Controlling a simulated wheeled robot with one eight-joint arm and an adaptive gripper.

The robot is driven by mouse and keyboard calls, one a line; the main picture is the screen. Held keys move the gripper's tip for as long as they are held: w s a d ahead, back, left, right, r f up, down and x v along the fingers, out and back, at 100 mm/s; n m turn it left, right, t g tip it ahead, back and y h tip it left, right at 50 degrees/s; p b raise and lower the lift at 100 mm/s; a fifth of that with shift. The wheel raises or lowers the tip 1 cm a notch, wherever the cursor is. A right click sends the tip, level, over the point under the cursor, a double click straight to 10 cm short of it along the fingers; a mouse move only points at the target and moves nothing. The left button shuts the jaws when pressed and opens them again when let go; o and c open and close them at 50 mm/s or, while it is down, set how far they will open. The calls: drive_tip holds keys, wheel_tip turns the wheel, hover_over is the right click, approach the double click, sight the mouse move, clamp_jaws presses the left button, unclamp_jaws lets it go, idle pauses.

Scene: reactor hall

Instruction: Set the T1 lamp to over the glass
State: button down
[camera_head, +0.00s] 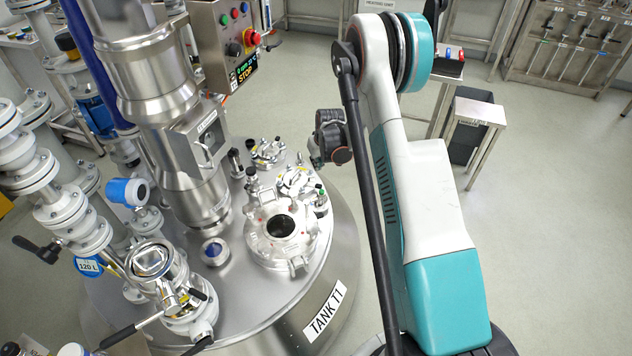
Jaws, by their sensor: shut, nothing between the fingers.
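Tank T1 (322,309) has a round steel lid crowded with fittings. At its front left is a round fitting with a glass-like top (153,261), with black-gripped levers beside it. A short fitting with a dark blue round face (214,251) stands on the lid to its right. I cannot tell for certain which of these is the lamp and which is the glass.
A thick steel column (160,85) rises from the lid. A control box (227,40) with buttons and a STOP display hangs beside it. White flanged pipes (70,195) crowd the left.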

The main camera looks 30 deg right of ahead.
sight(317, 198)
drive_tip(key=b+x, duration=0.4)
drive_tip(key=x, duration=0.6)
drive_tip(key=s, duration=0.1)
drive_tip(key=s+b, duration=0.1)
drive_tip(key=s, duration=0.2)
drive_tip(key=shift+f, duration=0.3)
